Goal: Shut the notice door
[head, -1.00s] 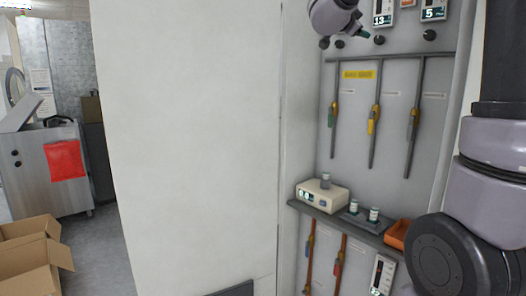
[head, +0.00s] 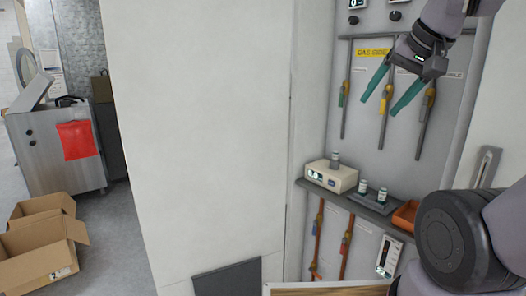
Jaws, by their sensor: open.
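My gripper (head: 378,106) is open and empty, its two teal fingers spread apart and pointing down-left in front of the grey wall panel with the valves. I cannot tell for sure which surface is the notice door. A pale upright panel with a long grey handle (head: 487,166) stands at the right, partly hidden by my arm; it may be a door. A white-edged brown board (head: 330,291) shows only as a strip at the bottom edge. My gripper appears apart from both.
A wide white wall (head: 205,130) fills the middle. A shelf (head: 350,204) holds a cream device (head: 331,176), small jars and an orange tray (head: 405,215). Several valves hang on pipes. At left are a steel machine (head: 55,150), open cardboard boxes (head: 40,245) and clear floor.

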